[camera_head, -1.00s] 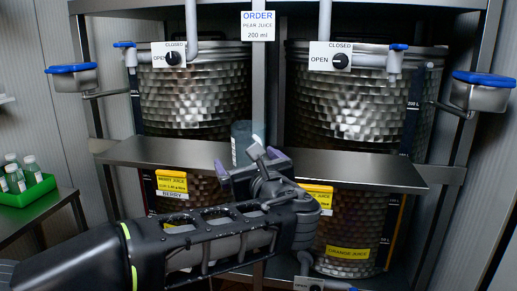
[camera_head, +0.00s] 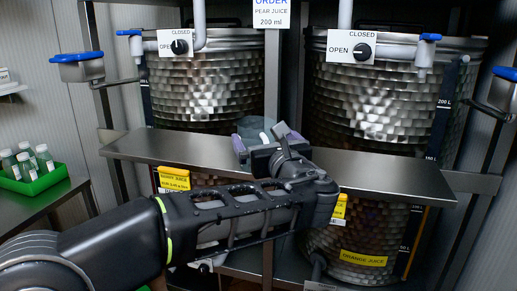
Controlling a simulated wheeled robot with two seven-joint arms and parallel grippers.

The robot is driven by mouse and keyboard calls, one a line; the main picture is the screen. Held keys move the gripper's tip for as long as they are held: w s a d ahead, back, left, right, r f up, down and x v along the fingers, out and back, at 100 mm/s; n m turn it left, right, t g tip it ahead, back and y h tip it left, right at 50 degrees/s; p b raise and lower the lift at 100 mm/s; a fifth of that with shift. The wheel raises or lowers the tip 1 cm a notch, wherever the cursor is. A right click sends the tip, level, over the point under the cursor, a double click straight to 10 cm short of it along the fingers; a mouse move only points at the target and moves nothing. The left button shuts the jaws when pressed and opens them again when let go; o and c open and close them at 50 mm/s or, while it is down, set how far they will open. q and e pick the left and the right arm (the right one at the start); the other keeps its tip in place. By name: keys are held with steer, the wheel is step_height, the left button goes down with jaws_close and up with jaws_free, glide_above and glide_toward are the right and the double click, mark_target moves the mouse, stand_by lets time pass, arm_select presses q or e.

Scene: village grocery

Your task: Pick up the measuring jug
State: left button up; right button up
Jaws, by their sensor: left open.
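The measuring jug (camera_head: 254,127) is a clear, bluish vessel on the metal shelf (camera_head: 385,177), in the middle between two big tanks. My left gripper (camera_head: 261,140) is open, with its purple-grey fingertips spread at the near side of the jug, one to its left and one to its right. The hand hides the jug's lower part. I cannot tell whether the fingers touch it. My right gripper is not in view.
Dimpled steel tanks (camera_head: 205,85) (camera_head: 375,95) stand behind the shelf, with valve knobs (camera_head: 180,47) (camera_head: 362,51) above. An order sign (camera_head: 271,15) reads pear juice, 200 ml. A green crate of bottles (camera_head: 40,180) sits on a side table at left.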

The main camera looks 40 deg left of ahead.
arm_select(q)
steer(key=shift+w+a, duration=0.1)
steer(key=shift+w, duration=0.05)
steer(key=p+x, duration=0.1)
steer(key=x, duration=0.4)
steer(key=shift+r, duration=0.1)
steer(key=shift+c, duration=0.4)
steer(key=c, duration=1.8)
